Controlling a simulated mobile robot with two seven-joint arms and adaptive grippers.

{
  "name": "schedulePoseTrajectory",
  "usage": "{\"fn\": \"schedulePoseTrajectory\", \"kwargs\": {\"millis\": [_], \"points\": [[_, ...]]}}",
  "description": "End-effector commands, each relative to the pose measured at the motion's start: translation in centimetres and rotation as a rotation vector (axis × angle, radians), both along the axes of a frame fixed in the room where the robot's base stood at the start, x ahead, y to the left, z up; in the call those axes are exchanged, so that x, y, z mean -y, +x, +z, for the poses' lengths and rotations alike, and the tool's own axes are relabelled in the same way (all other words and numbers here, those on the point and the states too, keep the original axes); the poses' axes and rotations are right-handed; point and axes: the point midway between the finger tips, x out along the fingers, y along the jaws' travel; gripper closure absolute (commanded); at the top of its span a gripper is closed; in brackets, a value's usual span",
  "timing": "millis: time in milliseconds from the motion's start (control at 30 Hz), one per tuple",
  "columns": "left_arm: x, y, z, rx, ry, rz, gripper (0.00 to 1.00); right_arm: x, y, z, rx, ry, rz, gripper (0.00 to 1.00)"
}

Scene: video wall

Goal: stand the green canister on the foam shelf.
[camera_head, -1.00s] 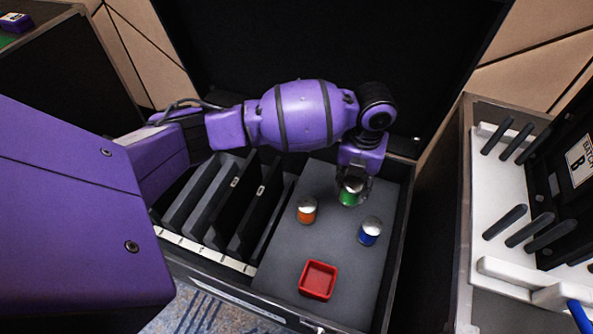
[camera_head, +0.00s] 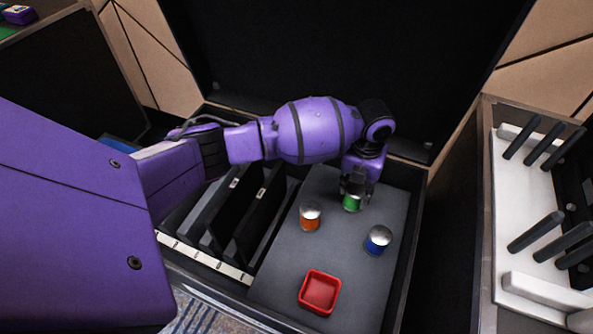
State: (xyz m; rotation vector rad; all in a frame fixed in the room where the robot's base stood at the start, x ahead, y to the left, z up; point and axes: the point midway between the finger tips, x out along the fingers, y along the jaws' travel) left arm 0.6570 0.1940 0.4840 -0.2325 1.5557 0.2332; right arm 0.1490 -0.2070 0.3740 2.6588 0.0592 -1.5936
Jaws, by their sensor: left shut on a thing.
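The green canister (camera_head: 351,204) is upright at the back of the grey foam shelf (camera_head: 275,268). My left gripper (camera_head: 354,190) comes down from above and is shut on its top. The gripper fingers hide most of the lid. I cannot tell whether the canister's base touches the foam. My right gripper is not in view.
On the foam, an orange canister (camera_head: 310,217) stands left of the green one and a blue canister (camera_head: 377,241) stands nearer and to the right. A red tray (camera_head: 319,292) lies near the front. Black upright dividers (camera_head: 243,217) fill the case's left side. A white rack with dark pegs (camera_head: 537,246) stands at right.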

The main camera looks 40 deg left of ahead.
Motion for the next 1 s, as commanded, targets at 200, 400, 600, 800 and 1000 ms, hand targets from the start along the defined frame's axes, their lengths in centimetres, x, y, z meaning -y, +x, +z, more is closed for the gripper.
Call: {"fn": "schedulePoseTrajectory", "kwargs": {"millis": [200, 400, 600, 800, 1000], "points": [[0.1, 0.1, -0.1, 0.003, 0.0, -0.001, 0.56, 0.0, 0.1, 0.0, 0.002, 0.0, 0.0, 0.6], [0.1, 0.1, -0.1, 0.003, 0.0, -0.001, 0.44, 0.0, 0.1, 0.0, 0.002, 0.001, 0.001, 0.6], [0.1, 0.2, 0.0, 0.003, -0.001, -0.001, 0.44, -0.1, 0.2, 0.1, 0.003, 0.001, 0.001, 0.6], [0.1, 0.2, 2.4, 0.007, -0.001, -0.001, 0.44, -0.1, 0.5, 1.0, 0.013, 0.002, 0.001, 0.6], [0.1, 0.3, 7.0, 0.009, -0.001, -0.002, 0.44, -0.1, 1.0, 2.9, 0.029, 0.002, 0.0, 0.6]]}}
